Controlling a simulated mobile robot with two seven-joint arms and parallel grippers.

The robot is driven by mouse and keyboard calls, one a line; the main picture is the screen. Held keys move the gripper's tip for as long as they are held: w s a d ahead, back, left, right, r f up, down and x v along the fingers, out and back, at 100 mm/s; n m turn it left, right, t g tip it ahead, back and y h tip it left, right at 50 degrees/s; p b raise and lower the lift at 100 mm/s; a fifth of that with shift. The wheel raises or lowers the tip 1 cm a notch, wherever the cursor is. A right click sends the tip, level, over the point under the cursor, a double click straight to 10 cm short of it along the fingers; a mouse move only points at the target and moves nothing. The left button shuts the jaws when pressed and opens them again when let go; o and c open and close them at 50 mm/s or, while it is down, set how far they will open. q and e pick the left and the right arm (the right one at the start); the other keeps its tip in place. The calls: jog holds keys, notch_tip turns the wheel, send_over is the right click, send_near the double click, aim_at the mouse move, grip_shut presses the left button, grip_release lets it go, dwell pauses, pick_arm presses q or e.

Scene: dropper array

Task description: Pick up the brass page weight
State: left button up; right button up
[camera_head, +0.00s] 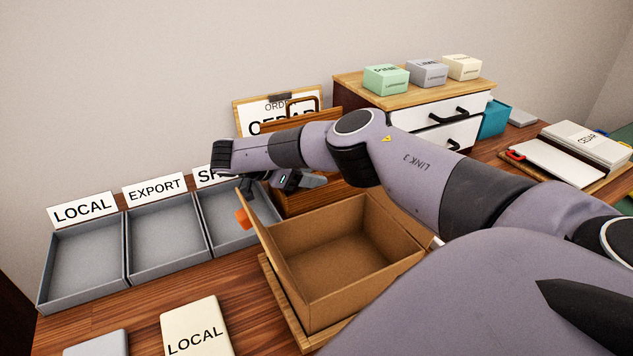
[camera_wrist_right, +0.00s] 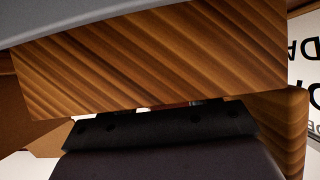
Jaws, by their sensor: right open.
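I cannot make out the brass page weight in either view; my right arm hides part of the area behind the box. My right gripper (camera_head: 256,200) is open, at the left end of my right arm. It hangs above the back left of an open cardboard box (camera_head: 345,240), close to an upright wooden holder (camera_head: 325,197). In the right wrist view, dark gripper parts (camera_wrist_right: 165,130) lie right below a large striped wooden surface (camera_wrist_right: 150,60), and no fingertips show clearly. My left gripper is not in view.
Grey trays labelled LOCAL (camera_head: 85,265) and EXPORT (camera_head: 165,240), and a partly hidden third, stand at left. A small drawer cabinet (camera_head: 415,90) with several labelled boxes stands behind. A LOCAL card (camera_head: 195,325) lies in front. A wooden board with papers (camera_head: 560,155) is at right.

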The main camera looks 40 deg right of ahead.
jog(key=shift+s+d+f, duration=0.1)
jog(key=shift+d+f, duration=0.15)
jog(key=shift+d, duration=0.05)
grip_shut()
jog(key=shift+r, duration=0.15)
